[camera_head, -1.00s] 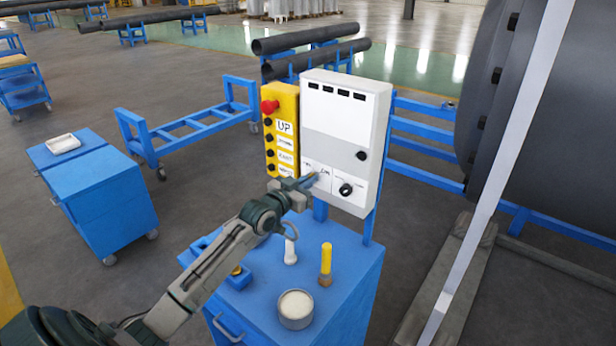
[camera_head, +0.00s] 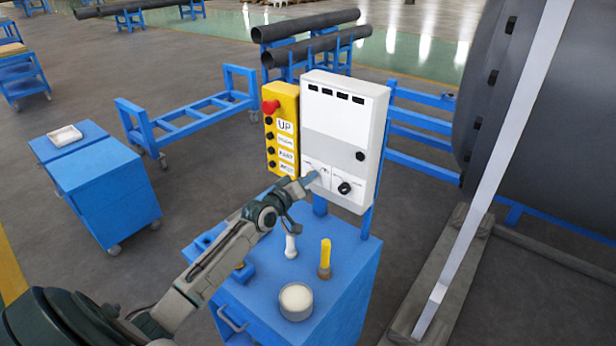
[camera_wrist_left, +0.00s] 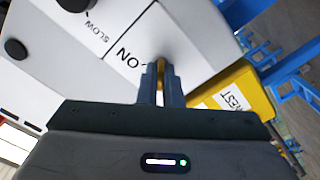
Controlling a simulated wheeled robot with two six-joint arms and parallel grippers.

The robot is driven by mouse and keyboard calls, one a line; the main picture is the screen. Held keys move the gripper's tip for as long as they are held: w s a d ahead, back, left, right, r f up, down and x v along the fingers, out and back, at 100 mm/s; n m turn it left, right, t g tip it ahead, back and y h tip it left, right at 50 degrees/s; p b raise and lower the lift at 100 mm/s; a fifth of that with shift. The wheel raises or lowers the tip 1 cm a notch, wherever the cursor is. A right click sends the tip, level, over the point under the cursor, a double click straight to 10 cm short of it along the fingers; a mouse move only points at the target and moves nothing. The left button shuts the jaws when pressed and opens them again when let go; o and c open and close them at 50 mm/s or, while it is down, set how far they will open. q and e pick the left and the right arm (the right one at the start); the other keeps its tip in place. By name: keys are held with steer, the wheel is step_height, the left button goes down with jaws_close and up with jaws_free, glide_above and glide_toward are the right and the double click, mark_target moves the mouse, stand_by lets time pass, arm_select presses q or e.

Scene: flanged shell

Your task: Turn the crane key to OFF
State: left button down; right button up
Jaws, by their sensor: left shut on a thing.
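The white control box (camera_head: 345,130) stands on a blue frame behind the blue cart. My left gripper (camera_head: 310,178) reaches the lower left panel of the box in the head view. In the left wrist view my left gripper (camera_wrist_left: 161,75) is shut on the crane key (camera_wrist_left: 160,68), a small brass-coloured piece between the fingertips. The word ON shows on the panel beside the fingers. The OFF marking is not readable, and the fingers hide most of the key. My right gripper is in neither view.
A black knob (camera_head: 344,188) sits right of the gripper on the box. A yellow pendant (camera_head: 283,130) with a red button is close on the left. The blue cart (camera_head: 345,290) below carries a round tin (camera_head: 296,301) and a yellow-handled tool (camera_head: 325,257).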

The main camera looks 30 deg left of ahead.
arm_select(q)
steer(key=shift+n, duration=0.4)
steer(key=c, duration=1.6)
jaws_free()
